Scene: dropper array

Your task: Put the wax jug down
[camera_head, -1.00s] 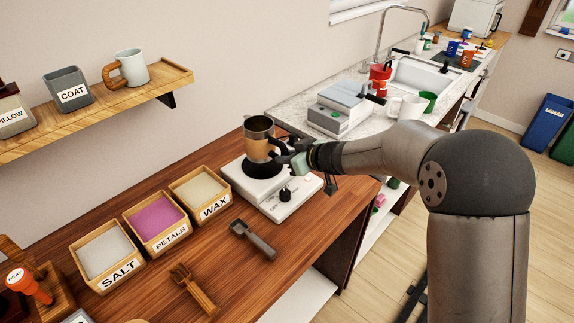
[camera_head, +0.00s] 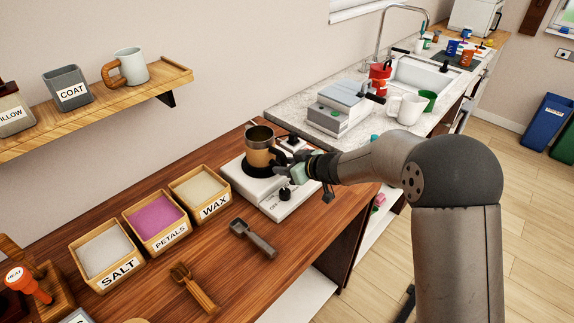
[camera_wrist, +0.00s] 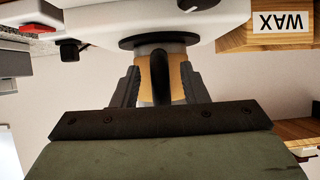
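The wax jug (camera_head: 257,154), a dark metal cup with a tan band and black handle, stands upright on the black disc of the white hot plate (camera_head: 270,203). It appears to rest on the disc. My gripper (camera_head: 284,158) is at the jug's right side, by the handle. In the wrist view, my gripper (camera_wrist: 160,78) has its two fingers either side of the black handle (camera_wrist: 160,80). Tan jug surface shows between the handle and each finger, so the fingers look open and apart from it. The jug's far side is hidden there.
Boxes of salt (camera_head: 104,254), petals (camera_head: 157,222) and wax (camera_head: 200,190) stand left of the hot plate. A dark scoop (camera_head: 254,238) lies in front. A grey device (camera_head: 340,112) sits on the counter behind. Bare wood shows at the table's front right.

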